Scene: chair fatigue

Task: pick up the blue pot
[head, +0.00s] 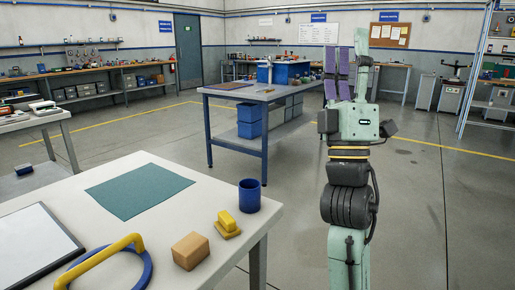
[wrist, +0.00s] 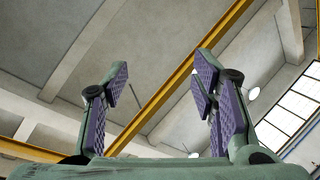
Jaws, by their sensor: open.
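The blue pot (head: 249,196) is a small dark-blue cylinder. It stands upright at the right end of the near light-topped table (head: 170,240) in the head view. My gripper (head: 345,68) points straight up to the right of the table, well apart from the pot and higher in the picture. Its purple-padded fingers are spread and empty. In the wrist view the open fingers (wrist: 160,90) have only the ceiling behind them, and the pot is not in that view.
Near the pot lie a yellow block piece (head: 227,225) and a tan wooden block (head: 190,251). A teal mat (head: 140,191), a white board (head: 35,243) and a yellow-and-blue ring-shaped object (head: 105,265) share the table. A blue-legged workbench (head: 236,93) stands behind. Floor around my arm is clear.

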